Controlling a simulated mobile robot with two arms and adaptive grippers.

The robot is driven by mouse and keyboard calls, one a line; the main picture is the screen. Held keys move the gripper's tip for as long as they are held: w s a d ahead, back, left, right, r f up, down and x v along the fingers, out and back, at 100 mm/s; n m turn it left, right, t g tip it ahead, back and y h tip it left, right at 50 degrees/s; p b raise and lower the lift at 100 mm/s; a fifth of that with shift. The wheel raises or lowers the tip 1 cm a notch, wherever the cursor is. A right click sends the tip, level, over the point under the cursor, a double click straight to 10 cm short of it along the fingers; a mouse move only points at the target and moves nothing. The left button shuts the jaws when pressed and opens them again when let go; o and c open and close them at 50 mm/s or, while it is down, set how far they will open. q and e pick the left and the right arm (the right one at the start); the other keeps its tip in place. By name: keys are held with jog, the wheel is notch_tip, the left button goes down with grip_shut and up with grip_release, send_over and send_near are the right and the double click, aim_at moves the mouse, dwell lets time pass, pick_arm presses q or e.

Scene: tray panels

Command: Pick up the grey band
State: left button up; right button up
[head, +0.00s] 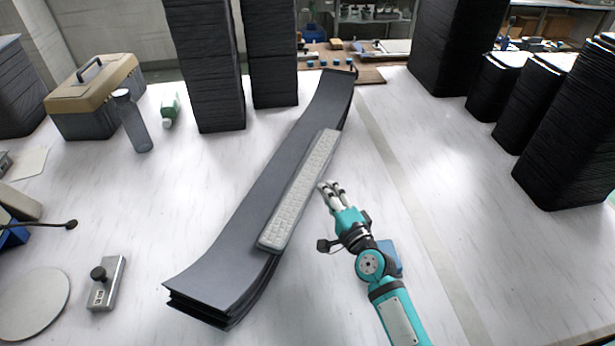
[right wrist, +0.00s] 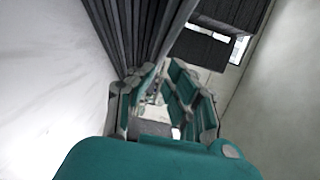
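The grey band (head: 262,185) is a long, dark grey, curved strip that runs diagonally across the white table, with several layers showing at its near end. A pale grey ridged bar (head: 300,190) lies along its right side. My right gripper (head: 331,186) is just right of the pale bar, with its fingers pointing toward it. In the right wrist view the gripper (right wrist: 154,84) has a gap between its teal fingers and looks open. Dark layered edges (right wrist: 135,35) stand beyond the fingertips; contact cannot be told. My left gripper is not in view.
Tall black stacks (head: 205,65) stand at the back, with more (head: 565,140) on the right. A toolbox (head: 95,95), a bottle (head: 132,122) and a metal block with a knob (head: 107,285) are on the left. The table right of my arm is mostly clear.

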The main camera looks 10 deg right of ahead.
aim_at(318, 180)
jog(key=x, duration=0.5)
jog(key=shift+a+f, duration=0.1)
jog(key=shift+a, duration=0.25)
jog(key=shift+s, duration=0.1)
grip_shut()
